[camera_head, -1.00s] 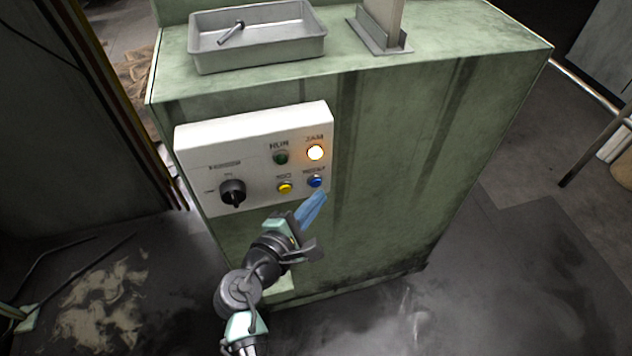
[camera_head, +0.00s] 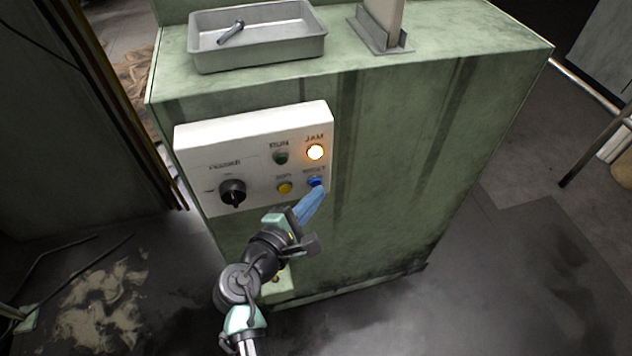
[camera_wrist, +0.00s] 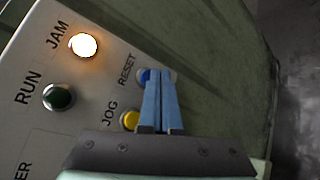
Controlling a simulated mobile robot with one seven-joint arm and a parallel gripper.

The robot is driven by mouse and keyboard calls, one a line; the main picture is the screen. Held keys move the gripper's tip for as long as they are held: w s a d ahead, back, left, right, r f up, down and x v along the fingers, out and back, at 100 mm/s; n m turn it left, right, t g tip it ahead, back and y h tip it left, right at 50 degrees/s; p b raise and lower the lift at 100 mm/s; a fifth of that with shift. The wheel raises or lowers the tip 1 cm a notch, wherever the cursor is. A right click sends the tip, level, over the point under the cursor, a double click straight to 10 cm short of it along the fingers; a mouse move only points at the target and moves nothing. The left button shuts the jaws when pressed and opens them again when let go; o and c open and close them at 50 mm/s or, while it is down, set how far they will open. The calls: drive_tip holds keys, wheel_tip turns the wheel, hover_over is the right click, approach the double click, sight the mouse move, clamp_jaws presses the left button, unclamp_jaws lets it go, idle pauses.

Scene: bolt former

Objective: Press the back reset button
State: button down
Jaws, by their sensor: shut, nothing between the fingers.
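The blue reset button (camera_head: 315,181) is at the lower right of the white control panel (camera_head: 255,130), under the lit JAM lamp (camera_head: 315,152). My gripper (camera_head: 318,190) is shut and empty, its blue fingertips just below the button and overlapping its lower edge in the head view. In the wrist view the shut blue fingers (camera_wrist: 160,78) reach up to the button (camera_wrist: 144,76) and hide part of it. The RESET label shows beside it. I cannot tell whether the fingertips touch the button.
The yellow JOG button (camera_head: 285,188) sits just left of the reset button. A green RUN lamp (camera_head: 281,158) and a black selector knob (camera_head: 232,192) are on the same panel. A metal tray (camera_head: 258,45) with a bolt stands on the green machine (camera_head: 430,150).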

drive_tip(key=shift+w+a, duration=0.1)
drive_tip(key=shift+w, duration=0.3)
idle(0.8)
drive_tip(key=shift+s, duration=0.1)
drive_tip(key=shift+s+d+p, duration=0.2)
drive_tip(key=shift+s+p, duration=0.1)
drive_tip(key=shift+s, duration=0.4)
drive_tip(key=shift+s+d+p, duration=0.2)
drive_tip(key=shift+s+p, duration=0.1)
drive_tip(key=shift+s, duration=0.5)
drive_tip(key=shift+s+d+p, duration=0.25)
drive_tip(key=shift+s+p, duration=0.1)
drive_tip(key=shift+s, duration=0.5)
drive_tip(key=shift+s+d+p, duration=0.2)
drive_tip(key=shift+s+p, duration=0.1)
drive_tip(key=shift+s, duration=0.5)
